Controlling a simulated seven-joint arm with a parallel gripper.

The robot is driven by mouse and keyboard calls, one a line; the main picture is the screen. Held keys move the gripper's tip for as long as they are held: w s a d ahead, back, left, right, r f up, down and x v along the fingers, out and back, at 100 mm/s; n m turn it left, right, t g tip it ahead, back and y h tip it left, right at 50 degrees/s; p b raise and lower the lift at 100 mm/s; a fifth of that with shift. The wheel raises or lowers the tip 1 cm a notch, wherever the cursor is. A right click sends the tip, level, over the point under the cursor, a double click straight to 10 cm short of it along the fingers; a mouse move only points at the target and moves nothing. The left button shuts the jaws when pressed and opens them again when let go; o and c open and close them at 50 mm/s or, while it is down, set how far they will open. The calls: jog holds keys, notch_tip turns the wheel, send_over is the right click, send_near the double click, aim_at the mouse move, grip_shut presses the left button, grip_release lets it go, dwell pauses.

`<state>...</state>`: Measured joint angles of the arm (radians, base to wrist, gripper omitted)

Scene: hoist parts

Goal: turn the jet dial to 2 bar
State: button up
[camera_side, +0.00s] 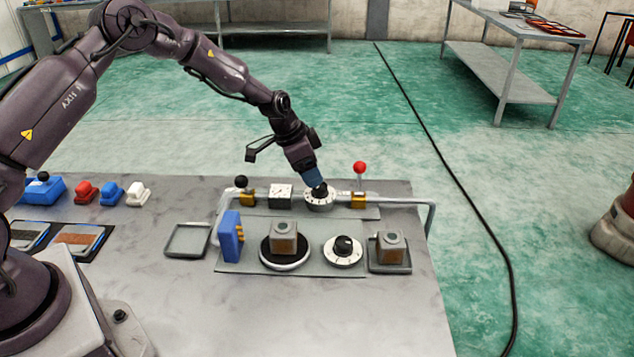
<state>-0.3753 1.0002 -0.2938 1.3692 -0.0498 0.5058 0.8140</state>
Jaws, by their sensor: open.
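A white dial (320,202) with a black knob and dark marks sits at the back of the bench, in line with a pipe. My gripper (317,184) points down at this dial, its bluish tip right at the black knob. The jaws are open; whether they straddle or touch the knob is too small to tell. A second white dial (343,251) with a black knob stands nearer the front. The marks on both dials are too small to read, so I cannot tell either setting or which is the jet dial.
Beside the back dial are a square gauge (281,195), a black-knobbed lever (241,183) and a red-knobbed lever (359,168). In front are a blue block (231,237), a round black turntable (265,256) with a brown block, and a tray (405,266) with another block. The bench front is clear.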

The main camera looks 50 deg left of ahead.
aim_at(320, 189)
jog(key=shift+x, duration=2.25)
jog(key=shift+c, duration=0.2)
jog(key=c, duration=0.9)
